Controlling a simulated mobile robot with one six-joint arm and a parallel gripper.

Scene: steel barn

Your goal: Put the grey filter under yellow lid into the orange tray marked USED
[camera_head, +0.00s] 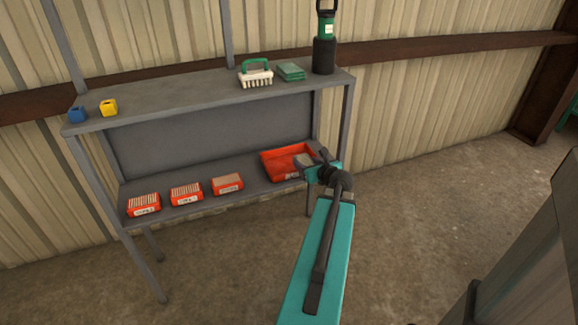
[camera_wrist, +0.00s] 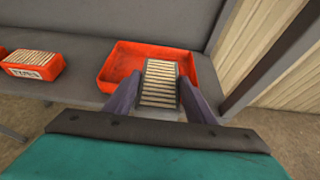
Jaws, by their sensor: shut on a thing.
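My gripper (camera_head: 309,163) is shut on a grey pleated filter (camera_wrist: 159,84); the filter also shows at the gripper's tip in the head view (camera_head: 303,160). Both fingers (camera_wrist: 160,98) press its sides in the wrist view. The orange tray (camera_head: 276,164) lies on the right of the lower shelf, and it fills the upper middle of the wrist view (camera_wrist: 118,66). The filter overlaps the tray's right part in both views; I cannot tell its height above the floor of the tray. The tray's marking is unreadable. A yellow cap-like block (camera_head: 109,107) stands on the top shelf.
Several items stand on the grey top shelf (camera_head: 180,97): a blue block (camera_head: 78,115), a brush (camera_head: 256,75), green pads (camera_head: 290,71) and a green-black cylinder (camera_head: 324,50). Orange-cased filters (camera_head: 144,204) (camera_head: 186,194) (camera_head: 227,184) line the lower shelf left of the tray. A post stands right.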

